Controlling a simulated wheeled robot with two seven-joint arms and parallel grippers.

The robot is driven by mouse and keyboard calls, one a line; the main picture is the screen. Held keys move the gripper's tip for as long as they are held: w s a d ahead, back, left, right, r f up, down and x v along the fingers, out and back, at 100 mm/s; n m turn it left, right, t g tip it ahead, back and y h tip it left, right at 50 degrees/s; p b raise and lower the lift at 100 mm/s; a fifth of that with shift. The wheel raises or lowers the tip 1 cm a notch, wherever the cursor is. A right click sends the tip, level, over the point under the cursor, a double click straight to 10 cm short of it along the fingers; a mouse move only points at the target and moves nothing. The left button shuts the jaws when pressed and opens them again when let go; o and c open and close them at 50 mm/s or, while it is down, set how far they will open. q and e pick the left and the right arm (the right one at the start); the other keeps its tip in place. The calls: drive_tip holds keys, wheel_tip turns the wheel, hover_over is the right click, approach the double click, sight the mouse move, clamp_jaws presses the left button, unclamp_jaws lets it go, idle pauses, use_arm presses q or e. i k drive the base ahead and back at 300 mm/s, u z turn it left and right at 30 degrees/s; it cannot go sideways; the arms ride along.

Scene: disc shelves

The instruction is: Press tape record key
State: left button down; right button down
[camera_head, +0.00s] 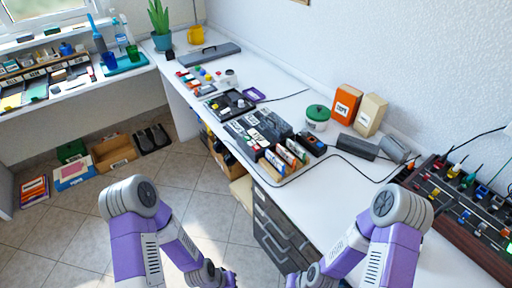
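A dark device with a small light knob or part on top (229,104) lies on the desk; I cannot tell if it is a tape recorder. In front of it is a dark grey unit with several light, key-like blocks (262,128). No record key can be made out at this size. Both my arms hang low at the bottom of the head view, apart from the desk items. Their grey wrist parts are near the bottom edge, and no gripper fingers show.
A white desk (345,200) runs along the wall, with drawers (275,228) below. An orange box (345,103), a beige box (370,115) and a green-lidded tub (317,118) stand behind. A mixer-like panel (465,207) is at right.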

sight(256, 148)
drive_tip(key=k, duration=0.5)
drive_tip(key=u, duration=1.55)
drive_tip(key=i, duration=1.15)
drive_tip(key=z, duration=2.8)
drive_tip(key=i, duration=0.2)
drive_tip(key=u, duration=0.2)
